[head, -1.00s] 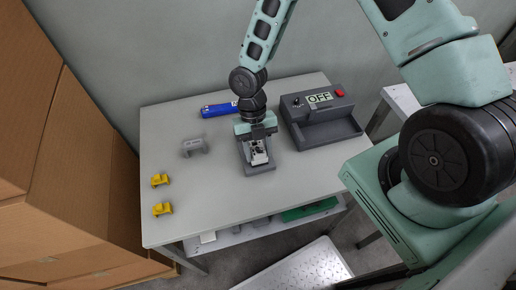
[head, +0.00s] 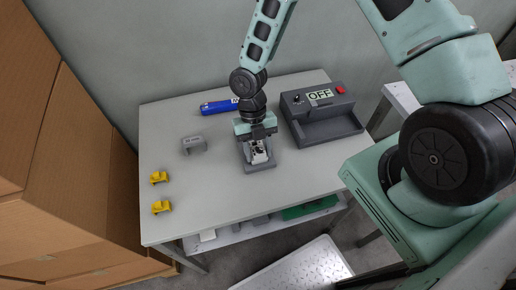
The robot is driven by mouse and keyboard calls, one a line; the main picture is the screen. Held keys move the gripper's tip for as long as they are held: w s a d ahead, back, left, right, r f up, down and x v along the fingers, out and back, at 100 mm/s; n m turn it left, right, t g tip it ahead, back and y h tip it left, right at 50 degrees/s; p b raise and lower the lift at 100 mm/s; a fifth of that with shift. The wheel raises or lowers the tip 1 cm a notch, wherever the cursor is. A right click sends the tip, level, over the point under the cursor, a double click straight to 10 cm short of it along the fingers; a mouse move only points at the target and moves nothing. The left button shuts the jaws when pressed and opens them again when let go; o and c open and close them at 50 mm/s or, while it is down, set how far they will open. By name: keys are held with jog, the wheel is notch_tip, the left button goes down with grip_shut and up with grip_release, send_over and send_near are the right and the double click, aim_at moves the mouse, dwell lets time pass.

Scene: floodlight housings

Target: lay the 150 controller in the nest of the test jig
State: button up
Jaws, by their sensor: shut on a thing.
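My gripper (head: 257,142) points down over the table, shut on a small light-and-dark piece (head: 260,157). The fingers hide much of this piece, and I cannot read a marking on it to tell whether it is the 150 controller. It is in or just above a dark grey base (head: 262,168) on the table; I cannot tell whether it touches. To the right stands a dark grey box, which looks like the test jig (head: 293,108), with a display reading OFF, a red button and a dark switch. Its open recess (head: 333,130) at the front looks empty.
A grey bracket-shaped block (head: 193,145) with a small label stands left of my gripper. A blue tool-like object (head: 217,107) lies behind. Two yellow pieces (head: 159,178) sit at the table's left side. The table (head: 215,205) is clear in front. Cardboard boxes (head: 70,170) stand at the left.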

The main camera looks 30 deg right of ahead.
jog(key=shift+f, duration=0.2)
jog(key=o, duration=1.1)
jog(key=shift+r, duration=0.1)
jog(key=b+v, duration=0.1)
jog(key=v, duration=1.6)
jog(key=shift+d+r+b, duration=0.1)
jog(key=shift+b, duration=0.2)
jog(key=s+a+r+m+t, duration=0.1)
jog(key=s+a+r+m, duration=0.1)
jog(key=s+m, duration=0.5)
jog(key=s+a+r+m+t, duration=0.2)
jog(key=s+r+m, duration=0.3)
jog(key=m, duration=0.5)
jog(key=s+a+r+m+t, duration=0.1)
jog(key=s+a+r+m, duration=0.2)
jog(key=s+m, duration=0.5)
jog(key=shift+s+a+r+m, duration=0.35)
jog(key=shift+r+m, duration=0.25)
jog(key=shift+r, duration=0.05)
